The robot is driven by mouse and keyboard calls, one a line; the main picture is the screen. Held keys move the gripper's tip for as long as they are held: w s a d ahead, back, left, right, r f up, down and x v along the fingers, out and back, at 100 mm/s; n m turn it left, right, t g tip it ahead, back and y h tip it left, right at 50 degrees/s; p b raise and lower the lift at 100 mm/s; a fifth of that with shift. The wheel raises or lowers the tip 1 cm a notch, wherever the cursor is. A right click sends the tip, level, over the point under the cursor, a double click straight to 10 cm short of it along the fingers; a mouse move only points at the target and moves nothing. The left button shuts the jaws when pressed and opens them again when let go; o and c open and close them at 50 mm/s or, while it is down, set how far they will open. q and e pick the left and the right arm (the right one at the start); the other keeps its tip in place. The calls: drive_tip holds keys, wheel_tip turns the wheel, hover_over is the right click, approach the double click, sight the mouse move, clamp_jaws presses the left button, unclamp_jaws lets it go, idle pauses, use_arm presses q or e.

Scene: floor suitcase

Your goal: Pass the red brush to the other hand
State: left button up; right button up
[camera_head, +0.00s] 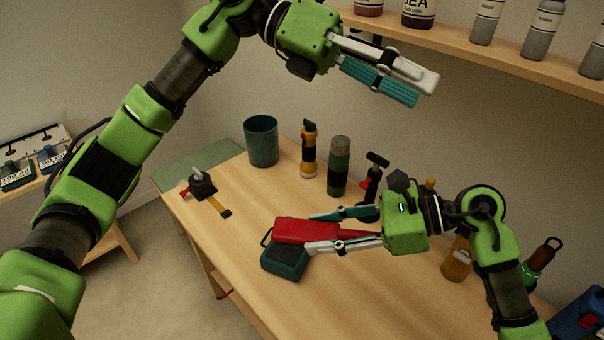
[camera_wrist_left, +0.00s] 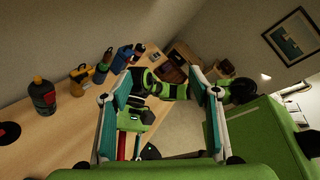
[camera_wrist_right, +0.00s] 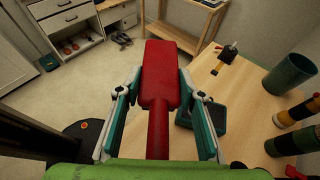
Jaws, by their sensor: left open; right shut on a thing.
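The red brush (camera_head: 300,231) is held level above the table by my right gripper (camera_head: 311,231). Its narrow handle runs back between the fingers and its wide block points away from the wrist. The right wrist view shows the brush (camera_wrist_right: 161,75) lying lengthwise between the fingers of that gripper (camera_wrist_right: 163,85). My left gripper (camera_head: 422,92) is high up by the wall shelf, well above and apart from the brush, with nothing in it. In the left wrist view its fingers (camera_wrist_left: 165,82) stand wide apart, and my right arm shows beyond them.
A teal box with a dark top (camera_head: 284,262) sits on the table just below the brush. A teal cup (camera_head: 261,141), an orange-black bottle (camera_head: 309,150) and a green canister (camera_head: 339,166) stand behind. The wall shelf (camera_head: 470,44) with bottles is close to my left gripper.

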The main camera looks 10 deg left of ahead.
use_arm(q)
drive_tip(key=s+a+f+m+y, duration=0.25)
drive_tip(key=s+f+y, duration=0.25)
drive_tip(key=f+y, duration=0.25)
drive_tip(key=m+t+y, duration=0.3)
drive_tip(key=y, duration=0.4)
approach(302, 228)
drive_tip(key=shift+n, duration=0.25)
wheel_tip(302, 228, down, 10)
drive_tip(key=shift+w+r, duration=0.1)
drive_tip(key=c, duration=0.8)
drive_tip(key=o, duration=0.8)
